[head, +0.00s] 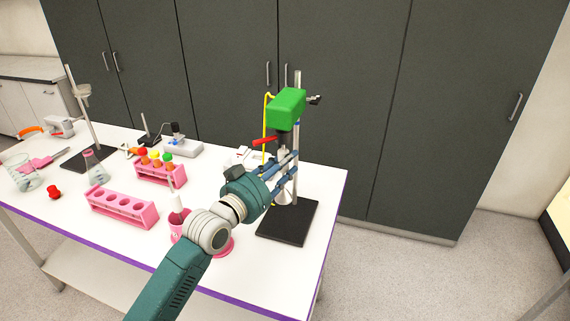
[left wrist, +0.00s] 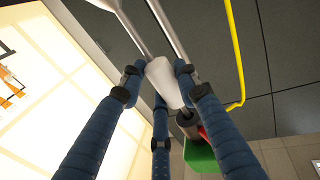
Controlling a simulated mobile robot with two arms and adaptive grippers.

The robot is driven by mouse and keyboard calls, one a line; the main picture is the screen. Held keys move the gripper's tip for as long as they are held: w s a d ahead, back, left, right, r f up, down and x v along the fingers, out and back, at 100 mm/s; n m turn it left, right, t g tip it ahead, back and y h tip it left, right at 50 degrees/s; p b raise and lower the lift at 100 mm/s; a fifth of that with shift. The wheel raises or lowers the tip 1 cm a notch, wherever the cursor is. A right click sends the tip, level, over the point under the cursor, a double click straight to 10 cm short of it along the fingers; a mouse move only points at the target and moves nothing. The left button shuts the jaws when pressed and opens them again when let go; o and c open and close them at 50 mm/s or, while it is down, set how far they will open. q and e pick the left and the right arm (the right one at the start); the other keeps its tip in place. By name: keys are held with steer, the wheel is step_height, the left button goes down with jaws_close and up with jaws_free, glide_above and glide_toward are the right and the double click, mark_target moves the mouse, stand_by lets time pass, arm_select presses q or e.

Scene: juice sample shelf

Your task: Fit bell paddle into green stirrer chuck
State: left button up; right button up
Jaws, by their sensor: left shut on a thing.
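The green stirrer (head: 287,106) is clamped high on a metal stand with a black base (head: 287,222). Its dark chuck (left wrist: 187,122) points downward beneath the green housing (left wrist: 201,158). My left gripper (head: 287,173) is below the chuck, its blue fingers shut around the white sleeve (left wrist: 165,82) of the bell paddle. The paddle's metal shaft (left wrist: 135,30) runs from the sleeve away from the stirrer. Its pale lower end (head: 283,197) hangs above the base. The sleeve is close to the chuck; whether they touch or join is hidden. My right gripper is not in view.
A red lever (head: 265,140) and yellow cable (head: 265,118) are beside the stirrer. Pink racks (head: 124,208), a flask (head: 95,168) and a beaker (head: 22,173) stand at left on the white table. Dark cabinets (head: 330,130) are behind it.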

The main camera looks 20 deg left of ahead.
arm_select(q)
steer(key=o, duration=1.3)
